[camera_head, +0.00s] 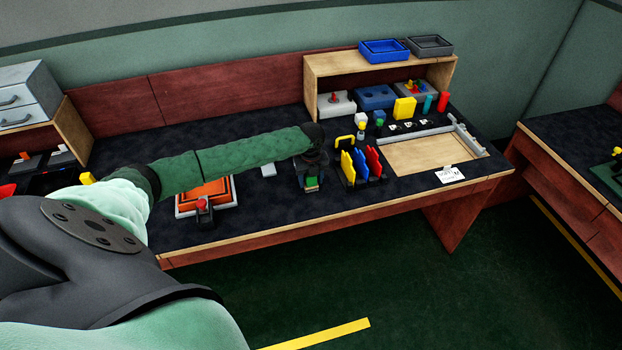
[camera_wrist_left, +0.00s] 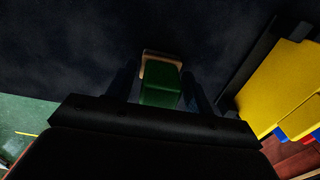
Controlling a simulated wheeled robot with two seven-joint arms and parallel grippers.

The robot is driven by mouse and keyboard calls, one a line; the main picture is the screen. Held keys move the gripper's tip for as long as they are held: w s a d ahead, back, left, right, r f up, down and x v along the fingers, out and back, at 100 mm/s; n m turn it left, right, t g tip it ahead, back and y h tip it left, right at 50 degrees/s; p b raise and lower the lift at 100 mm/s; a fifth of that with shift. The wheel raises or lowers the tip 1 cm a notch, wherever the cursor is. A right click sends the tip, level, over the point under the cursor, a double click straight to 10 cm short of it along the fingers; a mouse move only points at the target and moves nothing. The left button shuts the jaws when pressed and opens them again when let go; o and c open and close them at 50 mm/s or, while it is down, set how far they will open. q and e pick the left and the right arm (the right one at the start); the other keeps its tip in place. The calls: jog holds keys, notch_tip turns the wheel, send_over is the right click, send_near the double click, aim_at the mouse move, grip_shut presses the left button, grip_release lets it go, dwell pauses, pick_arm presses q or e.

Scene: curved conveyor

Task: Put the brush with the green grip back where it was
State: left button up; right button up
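The brush with the green grip (camera_wrist_left: 160,86) shows in the left wrist view as a green block with a tan edge at its far end. My left gripper (camera_wrist_left: 160,92) has one finger close on each side of the green grip and appears shut on it. In the head view my left gripper (camera_head: 311,174) is low over the dark table top, with the green grip (camera_head: 311,183) showing at its fingers. The brush's bristles are hidden, and I cannot tell whether it touches the table. My right gripper is not in view.
A rack with yellow, blue and red upright pieces (camera_head: 361,164) stands close to the right of my left gripper. A wooden shelf (camera_head: 380,66) with bins stands behind. A wooden tray (camera_head: 430,154) lies further right.

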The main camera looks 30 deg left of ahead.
pick_arm(q)
jog(key=shift+o, duration=1.1)
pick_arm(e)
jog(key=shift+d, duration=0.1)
pick_arm(q)
jog(key=shift+r, duration=0.5)
notch_tip(320, 180, up, 10)
jog(key=b, duration=0.3)
jog(key=shift+r, duration=0.65)
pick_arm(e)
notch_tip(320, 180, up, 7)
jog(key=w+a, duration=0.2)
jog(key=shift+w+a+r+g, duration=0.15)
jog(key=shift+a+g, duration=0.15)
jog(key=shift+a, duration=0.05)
